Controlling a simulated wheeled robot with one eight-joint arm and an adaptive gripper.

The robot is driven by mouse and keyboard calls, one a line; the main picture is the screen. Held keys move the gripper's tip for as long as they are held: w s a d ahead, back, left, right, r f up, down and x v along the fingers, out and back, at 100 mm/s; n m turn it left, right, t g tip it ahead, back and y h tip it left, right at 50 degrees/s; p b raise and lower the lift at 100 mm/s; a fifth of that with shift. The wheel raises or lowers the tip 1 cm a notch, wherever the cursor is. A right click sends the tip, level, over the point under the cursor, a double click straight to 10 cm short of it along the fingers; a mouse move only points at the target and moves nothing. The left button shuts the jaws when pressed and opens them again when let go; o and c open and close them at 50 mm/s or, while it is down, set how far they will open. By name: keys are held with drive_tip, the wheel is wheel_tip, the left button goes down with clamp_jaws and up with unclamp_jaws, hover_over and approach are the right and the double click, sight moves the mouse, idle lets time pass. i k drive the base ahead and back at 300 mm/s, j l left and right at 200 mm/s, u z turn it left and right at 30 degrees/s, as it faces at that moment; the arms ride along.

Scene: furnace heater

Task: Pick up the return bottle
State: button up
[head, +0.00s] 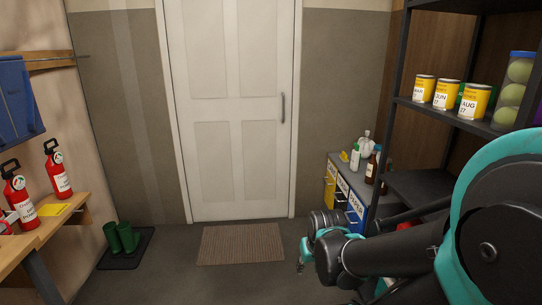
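Several bottles stand on top of the low cabinet at right in the head view. They include a white spray bottle (367,144), a small white bottle with green (356,156) and a dark brown bottle (372,166) with a pale label. Their labels are too small to read, so I cannot tell which is the return bottle. My arm reaches in from the lower right, in front of the cabinet. My gripper (302,262) is at the arm's far end, low over the floor and apart from the bottles. It is small and partly hidden, so its fingers are unclear.
The low cabinet (336,163) has labelled yellow and blue fronts. A dark shelf rack (440,113) beside it holds yellow tins and a tube of balls. Two red extinguishers stand on the left bench (75,203). Green boots are by the door mat (240,244). The middle floor is clear.

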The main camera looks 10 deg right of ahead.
sight(371, 165)
drive_tip(key=i+j+z, duration=0.1)
drive_tip(key=i+z, duration=0.2)
drive_tip(key=i, duration=0.2)
drive_tip(key=i+j+z, duration=0.3)
drive_tip(key=i, duration=0.15)
drive_tip(key=i+j+z, duration=0.3)
drive_tip(key=i, duration=0.2)
drive_tip(key=l, duration=0.1)
